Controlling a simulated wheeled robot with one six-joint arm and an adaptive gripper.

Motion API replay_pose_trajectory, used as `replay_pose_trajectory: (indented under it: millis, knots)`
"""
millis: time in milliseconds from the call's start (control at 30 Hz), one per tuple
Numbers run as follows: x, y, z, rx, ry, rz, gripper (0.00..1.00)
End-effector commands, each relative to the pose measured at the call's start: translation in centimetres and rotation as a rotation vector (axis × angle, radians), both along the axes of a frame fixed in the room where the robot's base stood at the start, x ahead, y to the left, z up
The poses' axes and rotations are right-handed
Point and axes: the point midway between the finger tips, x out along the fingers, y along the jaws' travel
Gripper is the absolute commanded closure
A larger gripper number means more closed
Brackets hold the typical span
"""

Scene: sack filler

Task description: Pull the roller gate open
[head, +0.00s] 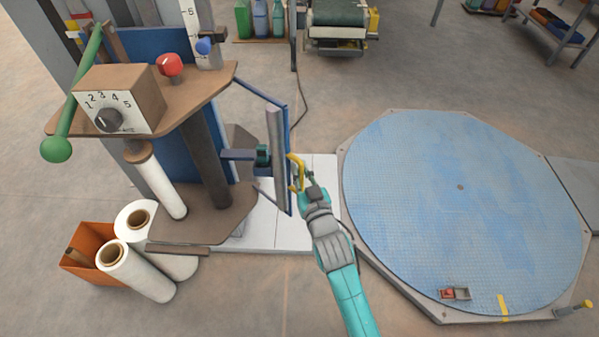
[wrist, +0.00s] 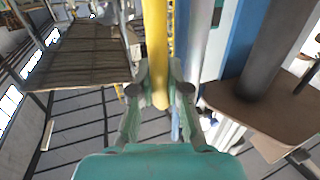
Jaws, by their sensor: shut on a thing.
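The roller gate is a blue frame (head: 264,94) with a tall grey roller (head: 276,150) standing upright in it, beside the blue machine column. A yellow handle (head: 293,161) sits on the right side of the roller. My gripper (head: 302,181) comes from the lower right and is shut on this handle. In the wrist view the yellow handle (wrist: 156,45) runs upright between the two fingers of my gripper (wrist: 160,92). The grey roller (wrist: 199,35) is just right of it. The handle's lower part is partly hidden by the fingers.
A large blue round turntable (head: 460,205) lies at the right. At the left stand a machine with a dial box (head: 120,100) and a green lever (head: 72,95), with white film rolls (head: 140,272) and an orange bin (head: 95,245) below. A conveyor (head: 338,18) stands behind.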

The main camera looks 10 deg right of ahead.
Motion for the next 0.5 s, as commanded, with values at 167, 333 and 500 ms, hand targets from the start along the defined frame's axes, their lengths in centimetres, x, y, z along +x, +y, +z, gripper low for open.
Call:
replay_pose_trajectory:
  millis: [167, 333, 500]
  knots:
    - [0.02, -0.07, -0.20, 0.000, 0.004, 0.000, 1.00]
    - [0.01, -0.05, -0.21, 0.000, 0.004, 0.000, 1.00]
    - [0.00, -0.04, -0.17, 0.000, 0.004, 0.000, 0.59]
